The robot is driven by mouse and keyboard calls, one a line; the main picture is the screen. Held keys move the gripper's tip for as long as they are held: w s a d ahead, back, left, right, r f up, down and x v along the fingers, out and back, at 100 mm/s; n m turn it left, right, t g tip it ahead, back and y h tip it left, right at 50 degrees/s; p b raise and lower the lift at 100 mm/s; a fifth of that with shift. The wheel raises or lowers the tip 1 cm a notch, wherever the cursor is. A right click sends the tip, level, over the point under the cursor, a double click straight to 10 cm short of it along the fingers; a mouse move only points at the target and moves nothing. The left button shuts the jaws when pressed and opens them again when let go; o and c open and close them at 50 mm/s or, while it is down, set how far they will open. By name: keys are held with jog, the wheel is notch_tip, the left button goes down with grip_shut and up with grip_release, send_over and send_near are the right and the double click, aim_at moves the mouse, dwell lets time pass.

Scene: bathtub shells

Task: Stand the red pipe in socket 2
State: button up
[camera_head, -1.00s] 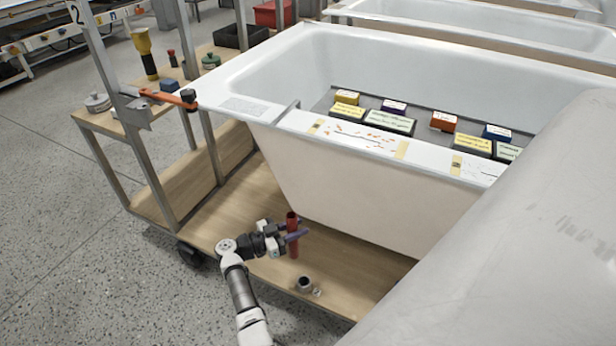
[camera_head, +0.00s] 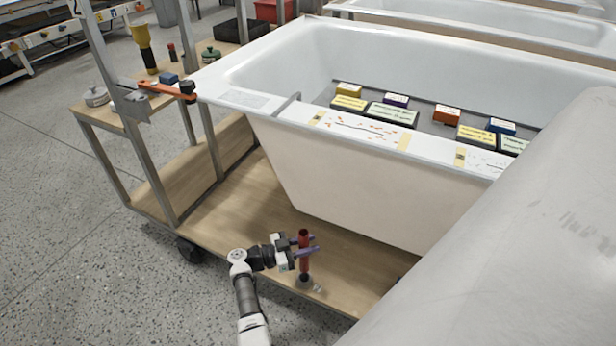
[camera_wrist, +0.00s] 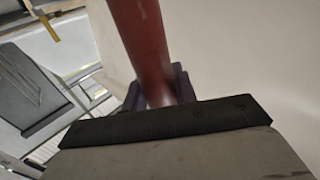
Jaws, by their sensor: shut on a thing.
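The red pipe (camera_head: 304,255) is upright in the head view, above the lower wooden shelf. My gripper (camera_head: 306,249) is shut on it, with a finger on each side. In the wrist view the red pipe (camera_wrist: 145,45) runs up from between the dark fingers (camera_wrist: 160,90). A small grey round socket (camera_head: 305,282) is on the shelf directly under the pipe's lower end. I cannot tell whether the pipe's end is inside the socket or just above it. No socket number is readable.
The white bathtub (camera_head: 350,185) stands close behind the pipe, with several coloured boxes inside. The wooden lower shelf (camera_head: 235,215) is clear to the left. An upright metal post (camera_head: 150,165) and an orange-handled clamp (camera_head: 165,90) are at the left.

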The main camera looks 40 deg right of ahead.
aim_at(308, 260)
jog(key=shift+f+b, duration=1.35)
jog(key=shift+f, duration=0.6)
jog(key=shift+f+b, duration=1.5)
jog(key=shift+f, duration=0.6)
dwell(0.4)
jog(key=shift+f, duration=0.2)
jog(key=o, duration=1.1)
jog(key=shift+w+a, duration=0.1)
jog(key=shift+a, duration=0.05)
jog(key=v, duration=1.3)
jog(key=shift+a, duration=0.3)
jog(key=shift+w, duration=0.15)
